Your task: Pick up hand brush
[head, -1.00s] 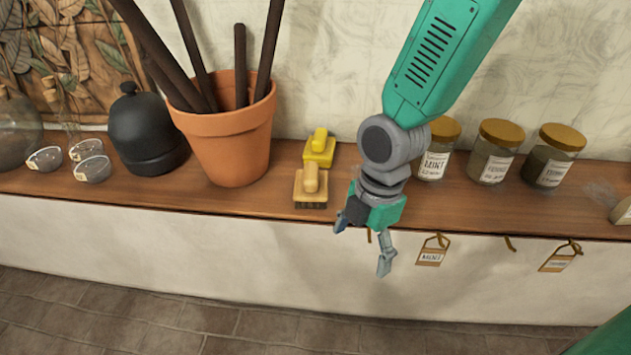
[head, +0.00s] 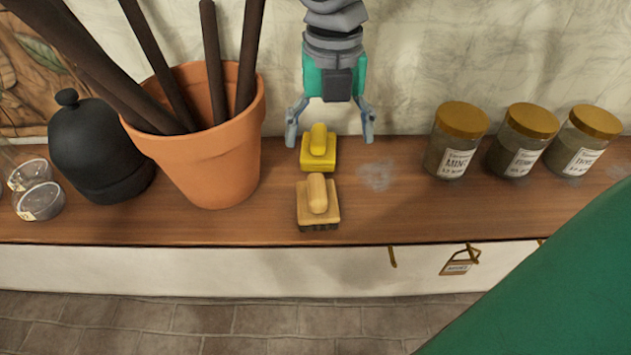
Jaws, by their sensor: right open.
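Two hand brushes sit one behind the other on the wooden shelf. The yellow brush (head: 319,149) is at the back, and the tan wooden brush (head: 318,202) with dark bristles is nearer the front edge. Both have a rounded handle on top. My right gripper (head: 331,135) points down with its fingers spread wide and empty. In the picture its fingertips lie to either side of the yellow brush; I cannot tell the exact height above the shelf. My left gripper is out of view.
A terracotta pot (head: 212,160) holding dark rods stands left of the brushes, with a black lidded vessel (head: 98,148) beyond it. Several labelled jars (head: 455,143) stand to the right.

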